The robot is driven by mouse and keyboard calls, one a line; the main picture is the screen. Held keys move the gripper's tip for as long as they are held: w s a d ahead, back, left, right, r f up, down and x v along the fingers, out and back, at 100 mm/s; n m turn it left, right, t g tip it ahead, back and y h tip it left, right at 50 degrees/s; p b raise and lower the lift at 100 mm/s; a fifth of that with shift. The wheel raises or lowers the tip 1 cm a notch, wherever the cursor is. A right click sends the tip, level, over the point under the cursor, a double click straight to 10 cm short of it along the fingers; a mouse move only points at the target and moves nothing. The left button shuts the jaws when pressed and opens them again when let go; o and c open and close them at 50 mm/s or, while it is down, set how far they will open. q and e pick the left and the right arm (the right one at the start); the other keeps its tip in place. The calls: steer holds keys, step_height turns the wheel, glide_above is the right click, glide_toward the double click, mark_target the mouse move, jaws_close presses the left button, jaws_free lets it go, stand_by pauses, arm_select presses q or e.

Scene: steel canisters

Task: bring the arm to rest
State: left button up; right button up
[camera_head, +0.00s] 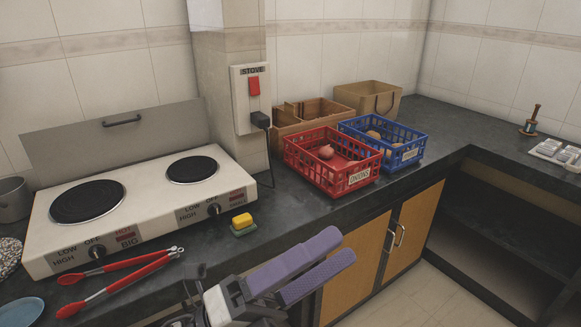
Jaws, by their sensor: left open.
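My left gripper (338,249) shows at the bottom middle, with two purple fingers pointing up and to the right. It is open, with a gap between the fingers and nothing held in it. It is in front of the dark counter's front edge, near the wooden cabinet doors. The gripper's grey and white body shows at the bottom edge, and the rest of the arm is mostly out of view. My right gripper is not in view.
Left of my gripper are red tongs (115,284), a yellow-green sponge (243,224) and a two-plate stove (140,212). A grey metal pot (12,200) stands at the left edge. A red basket (318,178) and blue basket (402,158) stand behind. Bare counter lies between sponge and red basket.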

arm_select(q)
steer(key=w+a+f+n+t+y, duration=0.2)
steer(key=a+f+n+t+y, duration=0.45)
steer(key=f+n, duration=0.5)
steer(key=w+a+f+n+t+y, duration=0.3)
steer(key=a+f+n+y, duration=0.55)
steer(key=n, duration=0.45)
steer(key=s+a+f+n+g+y, duration=0.2)
steer(key=s+f+n+g, duration=0.2)
steer(key=s+f, duration=0.3)
steer(key=s+a+f+n+g+y, duration=0.3)
steer(key=s+f, duration=0.5)
steer(key=f, duration=0.6)
steer(key=shift+s+a+f+n+g, duration=0.25)
steer(key=shift+n+g, duration=0.2)
steer(key=shift+n, duration=0.7)
